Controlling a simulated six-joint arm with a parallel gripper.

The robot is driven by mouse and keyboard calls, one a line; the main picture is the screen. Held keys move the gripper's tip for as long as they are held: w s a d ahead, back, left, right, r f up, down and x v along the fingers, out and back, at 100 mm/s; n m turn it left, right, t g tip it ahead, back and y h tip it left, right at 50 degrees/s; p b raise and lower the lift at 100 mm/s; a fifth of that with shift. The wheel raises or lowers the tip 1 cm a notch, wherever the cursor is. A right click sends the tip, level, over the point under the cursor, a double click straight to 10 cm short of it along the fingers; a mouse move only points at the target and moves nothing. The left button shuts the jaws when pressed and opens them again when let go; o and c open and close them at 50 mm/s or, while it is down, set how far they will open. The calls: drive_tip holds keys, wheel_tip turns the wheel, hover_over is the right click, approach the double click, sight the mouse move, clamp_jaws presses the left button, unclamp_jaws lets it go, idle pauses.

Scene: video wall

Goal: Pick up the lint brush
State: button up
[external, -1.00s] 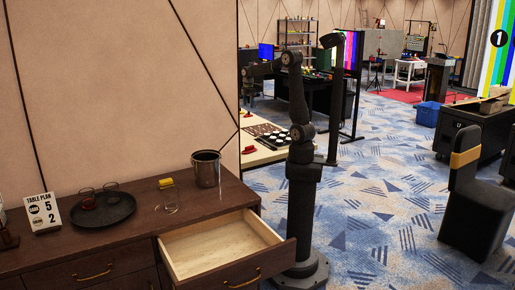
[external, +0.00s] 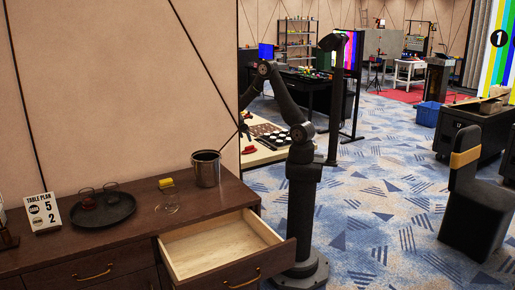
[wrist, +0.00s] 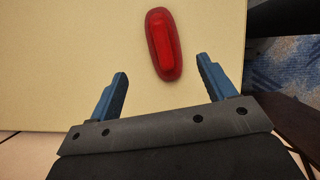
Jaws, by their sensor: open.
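A red, elongated, rounded object (wrist: 162,36), apparently the lint brush, lies on a cream tabletop (wrist: 70,50) in the wrist view. Its long side runs up the picture, slightly tilted. My gripper (wrist: 163,70) is open, its two blue fingers pointing toward the object. The object's near end appears between the fingertips, and no finger visibly touches it. In the external view my gripper (external: 244,127) is low over the table (external: 262,155) beside the wall edge, small and partly hidden there.
A checkered board (external: 264,129) and several black and white discs (external: 278,140) are on the same table. A wall (external: 120,90) stands to the left. A dresser with an open drawer (external: 222,245) is in front, carrying a metal pot (external: 206,170).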

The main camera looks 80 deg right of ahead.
sight(250, 146)
drive_tip(key=x, duration=0.4)
drive_tip(key=shift+d+f, duration=0.1)
drive_tip(key=shift+f, duration=0.2)
drive_tip(key=shift+a+x, duration=0.2)
drive_tip(key=shift+x, duration=2.4)
drive_tip(key=shift+s, duration=0.1)
drive_tip(key=c, duration=1.1)
